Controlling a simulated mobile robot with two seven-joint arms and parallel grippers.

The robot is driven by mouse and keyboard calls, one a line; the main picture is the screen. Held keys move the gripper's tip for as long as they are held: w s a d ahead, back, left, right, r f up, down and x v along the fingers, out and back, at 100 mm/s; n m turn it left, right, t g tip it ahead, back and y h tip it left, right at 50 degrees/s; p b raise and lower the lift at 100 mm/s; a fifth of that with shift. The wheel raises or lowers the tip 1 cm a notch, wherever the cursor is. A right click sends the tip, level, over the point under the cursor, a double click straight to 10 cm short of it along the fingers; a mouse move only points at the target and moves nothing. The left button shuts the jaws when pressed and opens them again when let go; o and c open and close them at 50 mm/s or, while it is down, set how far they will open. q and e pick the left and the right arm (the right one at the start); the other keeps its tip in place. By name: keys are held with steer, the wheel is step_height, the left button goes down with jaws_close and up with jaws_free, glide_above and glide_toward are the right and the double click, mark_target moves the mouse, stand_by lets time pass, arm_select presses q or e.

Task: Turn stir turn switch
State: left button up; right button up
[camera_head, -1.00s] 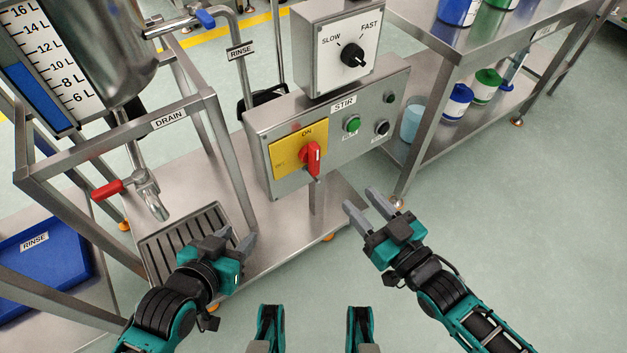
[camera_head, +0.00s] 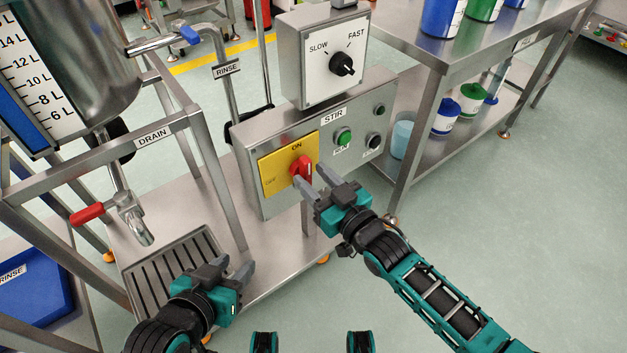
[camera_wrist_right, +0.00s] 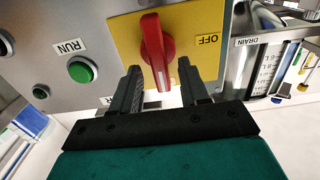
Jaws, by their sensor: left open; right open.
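The red rotary switch (camera_head: 301,167) sits on a yellow plate (camera_head: 272,178) marked ON and OFF, on the grey STIR box (camera_head: 240,150). Its handle stands upright, near the ON mark. My right gripper (camera_head: 311,182) is open just in front of the switch. In the right wrist view, the red handle (camera_wrist_right: 155,50) shows between and beyond the two open fingers (camera_wrist_right: 160,85); I cannot tell whether they touch it. A green RUN button (camera_head: 343,137) is right of the switch. My left gripper (camera_head: 235,270) is open and empty above the drain grate.
A SLOW–FAST dial (camera_head: 342,64) is on the box above. The DRAIN valve with a red handle (camera_head: 88,214) and the steel frame (camera_head: 215,170) stand at left. A shelf table (camera_head: 480,50) with tubs stands at right. The floor at lower right is clear.

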steer(key=shift+w+a, duration=0.25)
steer(key=shift+w, duration=0.05)
steer(key=shift+c, duration=0.3)
jaws_close()
